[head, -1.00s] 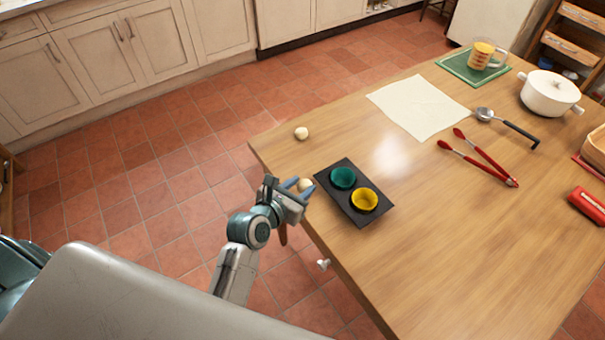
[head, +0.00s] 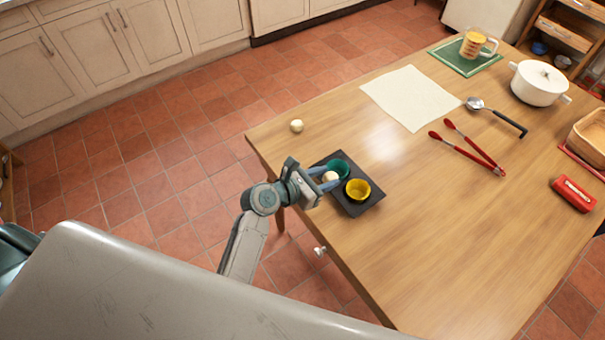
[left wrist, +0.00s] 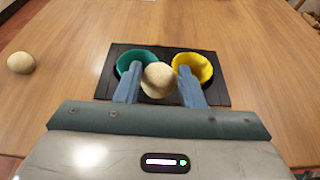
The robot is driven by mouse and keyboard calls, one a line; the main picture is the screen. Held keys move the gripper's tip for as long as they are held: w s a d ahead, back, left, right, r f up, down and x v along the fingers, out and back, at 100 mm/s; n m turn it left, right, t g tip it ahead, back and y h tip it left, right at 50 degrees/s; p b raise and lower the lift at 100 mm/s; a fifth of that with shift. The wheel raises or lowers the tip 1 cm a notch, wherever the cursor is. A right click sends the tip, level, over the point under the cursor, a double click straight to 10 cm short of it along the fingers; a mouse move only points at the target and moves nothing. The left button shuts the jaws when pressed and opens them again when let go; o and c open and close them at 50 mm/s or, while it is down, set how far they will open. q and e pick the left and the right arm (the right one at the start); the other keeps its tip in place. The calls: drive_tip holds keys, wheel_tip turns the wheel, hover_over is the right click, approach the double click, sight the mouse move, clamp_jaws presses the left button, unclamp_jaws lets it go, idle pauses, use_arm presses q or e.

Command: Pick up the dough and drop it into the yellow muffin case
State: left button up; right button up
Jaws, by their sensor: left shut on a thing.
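My left gripper (head: 328,180) is shut on a pale round dough ball (head: 331,176). The dough ball also shows between the blue fingertips in the left wrist view (left wrist: 158,78). In the head view it is held over the near-left part of the black tray (head: 362,209), in front of the green muffin case (head: 340,166). The yellow muffin case (head: 358,190) sits in the tray to the right of the dough and looks empty; in the left wrist view it is at the right (left wrist: 197,66). My right gripper is not in view.
A second dough ball (head: 296,125) lies near the table's left corner. The table's near part is clear.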

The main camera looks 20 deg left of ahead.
use_arm(q)
drive_tip(key=w+d+r+m+g+h+p, duration=0.2)
drive_tip(key=d+r+m+g+h+p, duration=0.1)
drive_tip(key=d+r+m, duration=0.15)
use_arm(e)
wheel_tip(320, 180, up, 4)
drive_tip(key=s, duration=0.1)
use_arm(q)
drive_tip(key=shift+g+h, duration=0.3)
drive_tip(key=shift+g, duration=0.2)
drive_tip(key=f+b, duration=0.1)
drive_tip(key=b, duration=0.1)
drive_tip(key=f+b, duration=0.2)
drive_tip(key=b, duration=0.1)
drive_tip(key=f+b, duration=0.2)
drive_tip(key=b, duration=0.1)
drive_tip(key=shift+s+d+f, duration=0.15)
drive_tip(key=shift+d+f, duration=0.1)
drive_tip(key=shift+d, duration=0.15)
drive_tip(key=shift+f+b, duration=0.2)
drive_tip(key=shift+b, duration=0.1)
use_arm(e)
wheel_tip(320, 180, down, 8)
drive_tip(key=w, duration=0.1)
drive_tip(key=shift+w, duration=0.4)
use_arm(q)
drive_tip(key=o, duration=1)
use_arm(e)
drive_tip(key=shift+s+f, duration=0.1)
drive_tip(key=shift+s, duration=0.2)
